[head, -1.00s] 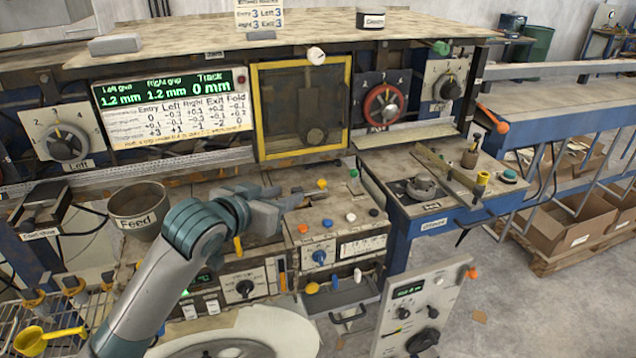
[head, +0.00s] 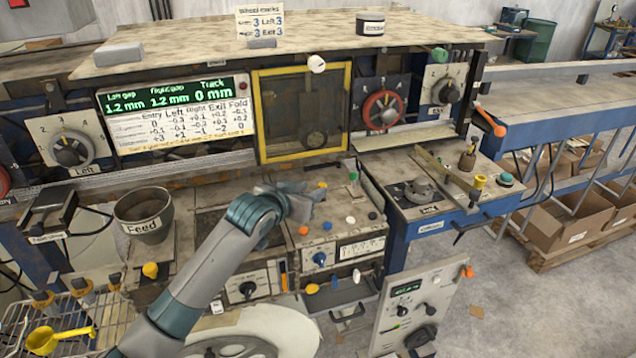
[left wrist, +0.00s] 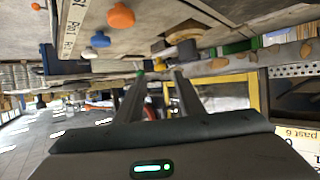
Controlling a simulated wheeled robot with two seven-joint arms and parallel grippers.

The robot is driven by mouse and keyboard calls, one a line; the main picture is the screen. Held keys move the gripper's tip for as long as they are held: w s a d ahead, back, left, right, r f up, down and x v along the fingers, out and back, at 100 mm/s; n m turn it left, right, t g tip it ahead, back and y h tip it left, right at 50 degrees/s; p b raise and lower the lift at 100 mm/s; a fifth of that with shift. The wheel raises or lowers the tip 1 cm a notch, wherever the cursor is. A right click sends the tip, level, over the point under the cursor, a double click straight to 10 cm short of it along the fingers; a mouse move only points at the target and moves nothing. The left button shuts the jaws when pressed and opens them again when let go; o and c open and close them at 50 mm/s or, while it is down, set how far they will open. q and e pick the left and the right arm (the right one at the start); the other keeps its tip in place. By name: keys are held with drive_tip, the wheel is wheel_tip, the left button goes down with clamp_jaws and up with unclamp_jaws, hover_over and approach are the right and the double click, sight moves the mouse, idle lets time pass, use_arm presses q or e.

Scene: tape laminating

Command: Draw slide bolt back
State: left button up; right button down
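I cannot pick out the slide bolt with certainty in either view. A yellow-framed window guard (head: 348,110) stands at the middle of the machine, with a white round knob (head: 317,64) at its top edge. My left gripper (head: 314,193) is over the worktop below this guard, beside the small knobs of the control box. In the left wrist view its two dark fingers (left wrist: 159,82) stand apart with nothing visible held between them. What lies beneath the hand is hidden by it. My right gripper is in neither view.
A Feed pot (head: 144,215) stands left of my arm. The control box (head: 345,248) carries several coloured knobs close to the gripper. A side table (head: 420,205) with a clamp-like tool is at right. A display board (head: 175,115) rises behind.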

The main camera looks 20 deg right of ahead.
sight(322, 185)
use_arm(q)
drive_tip(key=shift+p+x, duration=0.6)
drive_tip(key=shift+x, duration=1.95)
